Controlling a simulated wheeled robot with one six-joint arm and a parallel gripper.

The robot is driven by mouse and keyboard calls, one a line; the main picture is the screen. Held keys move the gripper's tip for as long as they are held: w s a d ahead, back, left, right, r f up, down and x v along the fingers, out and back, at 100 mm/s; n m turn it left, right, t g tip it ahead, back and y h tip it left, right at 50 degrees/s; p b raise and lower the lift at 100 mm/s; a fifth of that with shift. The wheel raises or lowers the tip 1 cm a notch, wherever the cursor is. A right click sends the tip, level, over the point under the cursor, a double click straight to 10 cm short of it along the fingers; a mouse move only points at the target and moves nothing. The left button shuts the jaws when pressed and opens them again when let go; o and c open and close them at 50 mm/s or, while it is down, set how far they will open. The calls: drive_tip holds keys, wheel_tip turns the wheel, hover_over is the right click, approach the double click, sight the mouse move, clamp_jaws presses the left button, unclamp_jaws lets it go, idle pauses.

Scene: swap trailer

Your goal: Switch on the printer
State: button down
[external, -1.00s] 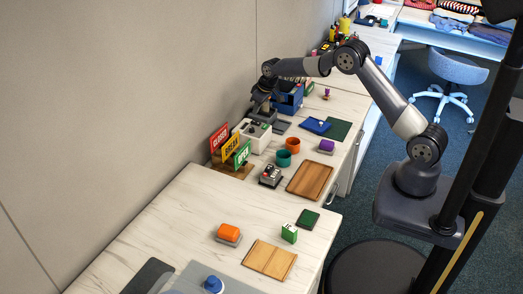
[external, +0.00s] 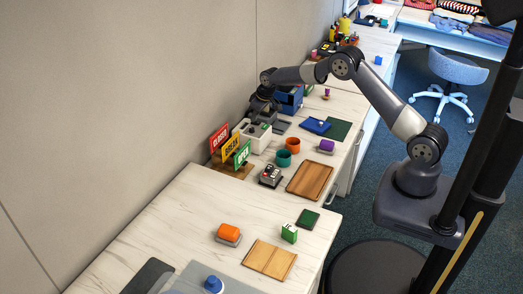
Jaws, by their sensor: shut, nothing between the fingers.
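A small white box-shaped device (external: 256,139), which looks like the printer, stands on the wood-grain counter near the wall. My gripper (external: 259,118) points down at the top of this device and is shut and empty. Its fingertips are dark and small here, so I cannot tell whether they touch the device or hover just above it. The gripper hides part of the device's top, and I cannot make out its switch or any light.
CLOSED, BREAK and OPEN signs (external: 231,144) stand close on the left. A blue box (external: 290,101) is just behind.

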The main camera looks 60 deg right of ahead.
sight(260, 123)
drive_tip(key=shift+s+f, duration=0.2)
drive_tip(key=shift+s, duration=0.2)
drive_tip(key=shift+s+b, duration=0.4)
drive_tip(key=shift+s, duration=0.15)
drive_tip(key=r+p, duration=0.1)
drive_tip(key=r, duration=0.1)
drive_tip(key=r+p, duration=0.1)
drive_tip(key=r, duration=0.1)
drive_tip(key=shift+s+r, duration=0.2)
drive_tip(key=shift+r, duration=0.2)
drive_tip(key=b+v, duration=0.2)
drive_tip(key=v, duration=0.7)
drive_tip(key=shift+s+r+b, duration=0.15)
drive_tip(key=shift+r+b, duration=0.05)
drive_tip(key=shift+b, duration=0.1)
drive_tip(key=shift+w+r, duration=0.15)
drive_tip(key=shift+w, duration=0.6)
